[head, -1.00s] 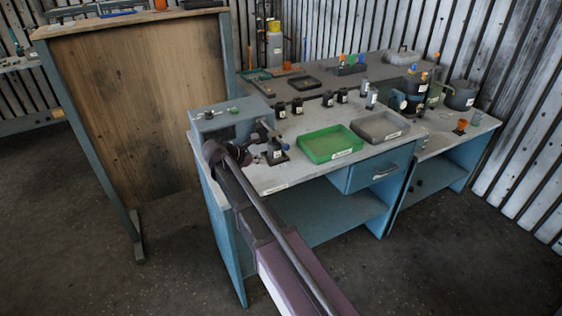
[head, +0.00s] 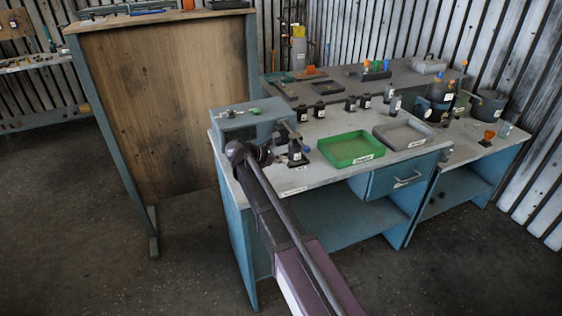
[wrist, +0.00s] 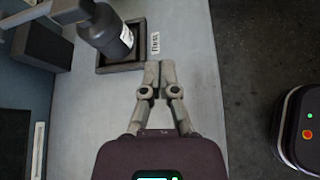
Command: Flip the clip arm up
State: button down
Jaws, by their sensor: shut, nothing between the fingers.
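A grey-blue box-shaped housing (head: 248,127) stands at the near left corner of the workbench. In the wrist view a grey bar (wrist: 62,10) passes above the dark bottle (wrist: 108,35), which stands in a square dark holder (wrist: 112,68). I cannot tell for certain which part is the clip arm. My gripper (wrist: 159,75) is shut and empty, just beside the holder's near right corner and apart from the bar. In the head view my arm partly hides it.
A green tray (head: 327,148) and a grey tray (head: 428,144) lie to the right on the bench. Several small dark bottles stand behind them. A dark block (wrist: 42,55) is left of the holder. Bare benchtop (wrist: 85,120) shows below the holder; floor lies beyond the bench edge.

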jog(key=b+x, duration=0.2)
jog(key=x, duration=0.3)
jog(key=shift+w+d+f+b, duration=0.2)
jog(key=shift+d+f+b, duration=0.05)
jog(key=shift+f+b, duration=0.05)
jog(key=shift+b+x, duration=0.4)
jog(key=shift+x, duration=0.45)
jog(key=shift+s+r+p, duration=0.1)
jog(key=shift+r+p, duration=0.45)
jog(key=shift+s+d+r+p, duration=0.1)
jog(key=shift+d+r+p, duration=0.1)
jog(key=shift+r+p, duration=0.6)
jog(key=shift+s+d+r+p, duration=0.1)
jog(key=shift+d+r+p, duration=0.1)
jog(key=shift+r+p, duration=0.55)
jog(key=shift+d, duration=0.1)
jog(key=shift+r, duration=0.1)
